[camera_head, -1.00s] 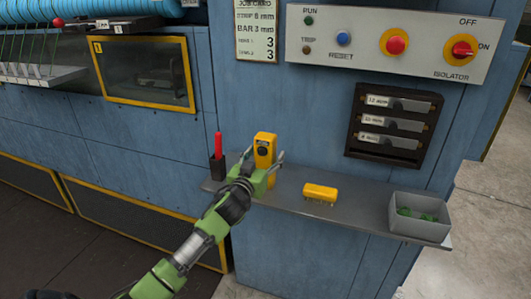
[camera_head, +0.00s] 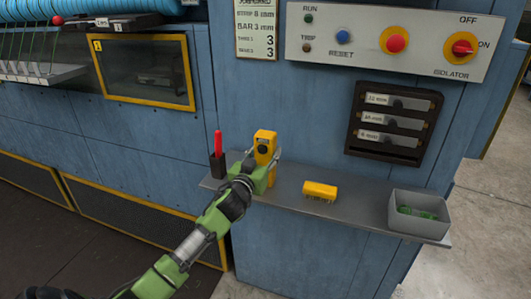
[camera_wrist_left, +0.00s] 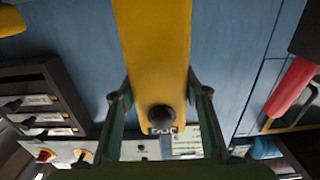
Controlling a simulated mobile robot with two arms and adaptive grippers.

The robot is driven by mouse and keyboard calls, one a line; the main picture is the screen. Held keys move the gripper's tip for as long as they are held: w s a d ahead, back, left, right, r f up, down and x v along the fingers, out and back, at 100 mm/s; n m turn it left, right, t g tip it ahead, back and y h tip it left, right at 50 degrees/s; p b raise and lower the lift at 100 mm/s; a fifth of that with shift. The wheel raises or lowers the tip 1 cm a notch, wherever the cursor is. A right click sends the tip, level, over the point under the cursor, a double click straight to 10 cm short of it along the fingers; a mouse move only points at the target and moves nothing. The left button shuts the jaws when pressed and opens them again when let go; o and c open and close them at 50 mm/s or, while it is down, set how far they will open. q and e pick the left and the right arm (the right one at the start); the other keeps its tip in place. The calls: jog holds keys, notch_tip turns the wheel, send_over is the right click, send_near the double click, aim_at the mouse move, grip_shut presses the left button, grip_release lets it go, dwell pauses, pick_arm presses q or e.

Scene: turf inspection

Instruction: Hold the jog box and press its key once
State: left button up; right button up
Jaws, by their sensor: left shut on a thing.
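The jog box is a yellow upright box (camera_head: 265,137) at the left part of the grey shelf, with a dark round key (camera_head: 262,149) on its front. My left gripper (camera_head: 264,161) is shut on the jog box, one finger on each side. In the left wrist view the yellow jog box (camera_wrist_left: 153,45) runs down between the two fingers, and the dark key (camera_wrist_left: 161,117) shows near its end. The fingers partly hide the lower box in the head view. My right gripper is not in view.
On the shelf (camera_head: 285,200) stand a dark holder (camera_head: 218,167) with a red pen-like thing (camera_head: 218,144), a yellow brush-like block (camera_head: 320,190) and a grey bin (camera_head: 420,225) with green pieces. A control panel (camera_head: 370,45) and a dark rack (camera_head: 395,122) are on the blue wall behind.

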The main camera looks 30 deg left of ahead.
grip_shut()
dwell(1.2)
